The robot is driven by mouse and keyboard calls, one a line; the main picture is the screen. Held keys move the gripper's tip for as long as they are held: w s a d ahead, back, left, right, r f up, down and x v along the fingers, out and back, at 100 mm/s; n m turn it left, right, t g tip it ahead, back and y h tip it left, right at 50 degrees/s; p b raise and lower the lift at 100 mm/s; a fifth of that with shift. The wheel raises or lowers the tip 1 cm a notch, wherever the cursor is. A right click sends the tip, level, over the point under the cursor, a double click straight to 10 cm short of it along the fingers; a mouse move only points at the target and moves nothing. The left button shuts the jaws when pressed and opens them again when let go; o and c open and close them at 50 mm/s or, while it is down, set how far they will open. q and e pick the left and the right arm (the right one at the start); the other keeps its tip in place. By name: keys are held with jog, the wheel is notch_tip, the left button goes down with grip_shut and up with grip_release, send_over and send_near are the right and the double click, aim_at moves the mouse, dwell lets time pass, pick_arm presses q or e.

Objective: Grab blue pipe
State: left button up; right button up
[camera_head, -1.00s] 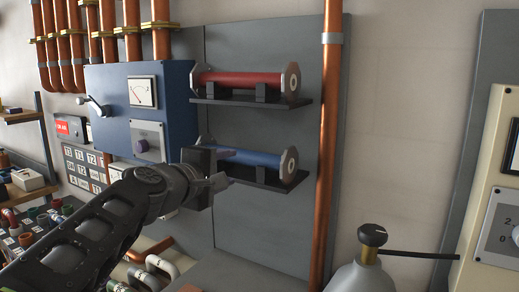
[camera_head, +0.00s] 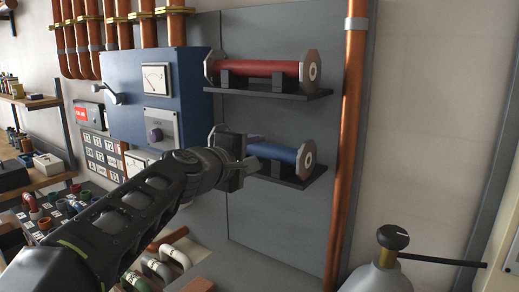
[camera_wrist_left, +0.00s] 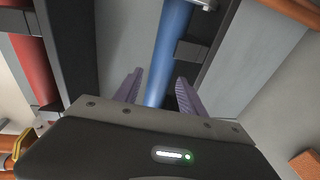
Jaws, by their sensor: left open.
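The blue pipe (camera_head: 273,152) lies across black brackets on the lower shelf of the grey panel, with a pale octagonal flange at its right end. My left gripper (camera_head: 253,165) is in front of the pipe's left part and hides some of it. In the left wrist view the blue pipe (camera_wrist_left: 172,50) runs down between the two purple-grey fingers of my left gripper (camera_wrist_left: 158,92). The fingers are apart, on either side of the pipe. I cannot tell whether they touch it. My right gripper does not show.
A red pipe (camera_head: 262,69) rests on the shelf above. A blue box with a gauge (camera_head: 150,95) is on the left. A vertical copper pipe (camera_head: 347,150) stands to the right of the shelves. A grey cylinder with a black knob (camera_head: 385,260) is at the lower right.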

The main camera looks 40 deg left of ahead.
aim_at(260, 151)
pick_arm(q)
jog(key=p+x, duration=0.1)
jog(key=x, duration=0.4)
jog(key=shift+a+f, duration=0.1)
jog(key=shift+c, duration=0.3)
dwell(0.4)
grip_shut()
dwell(0.6)
